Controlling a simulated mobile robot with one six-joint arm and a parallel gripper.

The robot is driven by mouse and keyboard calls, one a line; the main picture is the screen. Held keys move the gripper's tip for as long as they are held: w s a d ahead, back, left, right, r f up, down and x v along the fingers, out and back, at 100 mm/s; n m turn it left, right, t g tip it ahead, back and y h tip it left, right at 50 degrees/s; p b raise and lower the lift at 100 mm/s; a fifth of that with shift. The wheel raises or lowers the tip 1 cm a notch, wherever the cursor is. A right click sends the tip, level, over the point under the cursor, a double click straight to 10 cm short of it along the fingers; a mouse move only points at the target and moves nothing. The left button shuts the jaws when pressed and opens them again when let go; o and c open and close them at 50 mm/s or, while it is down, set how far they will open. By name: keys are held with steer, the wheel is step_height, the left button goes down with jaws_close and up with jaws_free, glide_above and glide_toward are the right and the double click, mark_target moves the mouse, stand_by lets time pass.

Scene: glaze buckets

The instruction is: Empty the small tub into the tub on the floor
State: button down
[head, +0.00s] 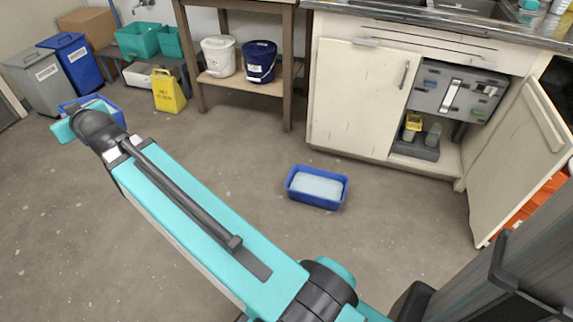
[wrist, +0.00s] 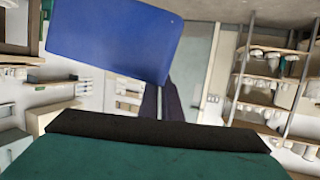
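A blue small tub (head: 105,103) shows at the far end of my outstretched arm in the head view, partly hidden by my wrist. In the wrist view the small tub (wrist: 112,38) is a plain blue, slightly tilted face at the top. My gripper (wrist: 165,90) has its two dark fingers close together, meeting the tub's lower right edge, and appears shut on it. The inside of this tub is hidden. The floor tub (head: 317,187), blue and rectangular, stands upright on the floor right of my arm, with pale whitish contents.
A cabinet (head: 357,98) with an open right door stands behind the floor tub. A wooden shelf holds a white bucket (head: 219,56) and a dark blue bucket (head: 259,61). The floor around the tub is clear.

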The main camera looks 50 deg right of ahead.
steer(key=s+d+f+m+g+h+b, duration=0.1)
steer(key=d+f+m+h+b, duration=0.15)
steer(key=d+f, duration=0.8)
steer(key=d+f+m+h+b, duration=0.15)
steer(key=d+f+b, duration=0.25)
steer(key=d+f, duration=0.7)
steer(key=s+d+f+m+g+h+b, duration=0.1)
steer(key=d+f+h+b, duration=0.4)
steer(key=d, duration=1.1)
steer(key=s+d+f+m+g+h+b, duration=0.1)
steer(key=s+d+f+b, duration=0.3)
steer(key=s+d+f, duration=0.7)
steer(key=s+d+f+m+g+h+b, duration=0.1)
steer(key=s+d+f+b, duration=0.3)
steer(key=s+d+f, duration=0.7)
steer(key=d+f+m+g, duration=0.1)
steer(key=d+f, duration=0.5)
steer(key=f, duration=0.3)
steer(key=shift+s+d+m, duration=0.25)
steer(key=shift+d+m, duration=0.1)
steer(key=shift+m, duration=0.05)
steer(key=shift+f+b, duration=0.2)
steer(key=shift+b, duration=0.1)
step_height(320, 180, down, 3)
steer(key=shift+f+b, duration=0.2)
steer(key=shift+b, duration=0.55)
